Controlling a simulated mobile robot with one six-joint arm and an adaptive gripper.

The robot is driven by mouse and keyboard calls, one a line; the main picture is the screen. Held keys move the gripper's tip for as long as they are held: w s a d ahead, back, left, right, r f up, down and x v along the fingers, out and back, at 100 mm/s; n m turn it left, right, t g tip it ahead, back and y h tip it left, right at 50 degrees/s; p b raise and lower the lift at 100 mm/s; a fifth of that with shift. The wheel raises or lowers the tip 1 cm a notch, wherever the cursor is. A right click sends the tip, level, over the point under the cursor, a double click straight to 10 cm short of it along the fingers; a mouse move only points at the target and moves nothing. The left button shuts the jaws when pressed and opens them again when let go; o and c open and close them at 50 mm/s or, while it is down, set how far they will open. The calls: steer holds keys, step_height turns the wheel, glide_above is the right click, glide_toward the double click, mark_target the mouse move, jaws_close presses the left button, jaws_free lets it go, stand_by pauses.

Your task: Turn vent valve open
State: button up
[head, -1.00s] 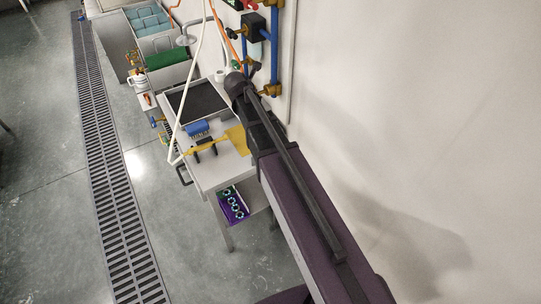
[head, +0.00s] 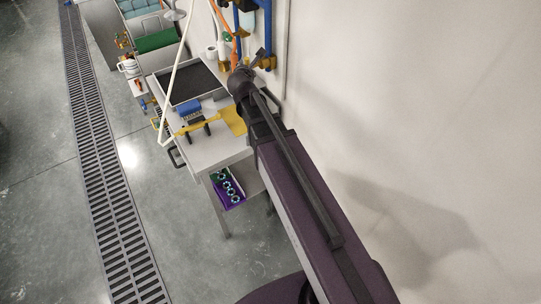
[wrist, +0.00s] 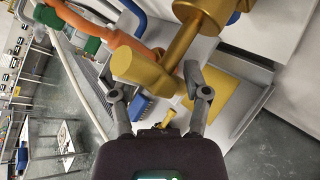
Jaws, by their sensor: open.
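Brass fittings sit on the blue pipes (head: 268,25) against the wall in the head view; I cannot tell for sure which is the vent valve. In the wrist view a brass valve part (wrist: 178,45) with a thick round end crosses in front of my gripper (wrist: 150,75). Its round end lies between the two spread fingertips in the picture; I cannot tell whether they touch it. My gripper is open and holds nothing. In the head view my gripper (head: 259,57) is beside the lower brass fitting, partly hidden by my arm.
An orange hose (wrist: 90,30) runs close to the left finger. Below stands a bench (head: 215,152) with a dark tray (head: 190,84), a blue brush-like item (head: 188,107) and a yellow sheet (head: 233,120). A white hose (head: 176,70) hangs at left. The wall is close on the right.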

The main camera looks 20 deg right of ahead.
steer(key=shift+f+m+t+b, duration=0.15)
steer(key=shift+m+t+b, duration=0.25)
steer(key=shift+t+b, duration=0.7)
